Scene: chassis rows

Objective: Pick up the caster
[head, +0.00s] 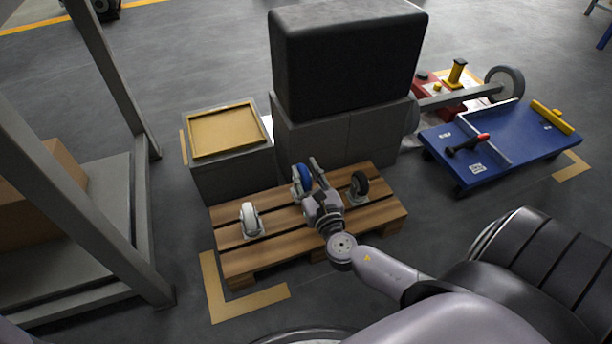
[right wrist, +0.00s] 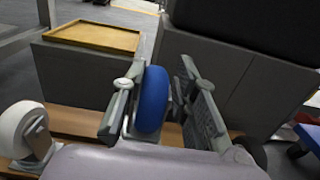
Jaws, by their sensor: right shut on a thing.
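A caster with a blue wheel (head: 304,174) is at the middle of the wooden pallet in the head view. My right gripper (head: 309,180) is shut on it. In the right wrist view, the blue wheel (right wrist: 152,99) stands upright between the two fingers (right wrist: 160,100). The lower part of this caster is hidden by my gripper, so I cannot tell whether it touches the pallet. A white-wheeled caster (head: 250,220) stands on the pallet to the left, and a black-wheeled caster (head: 359,186) to the right. My left gripper is not in view.
The pallet (head: 240,260) lies on the floor. Behind it stand a grey box with a yellow tray top (head: 225,130) and a grey cabinet (head: 350,135) bearing a large black block (head: 345,60). A blue cart (head: 510,150) is at the right, a metal rack (head: 130,90) at the left.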

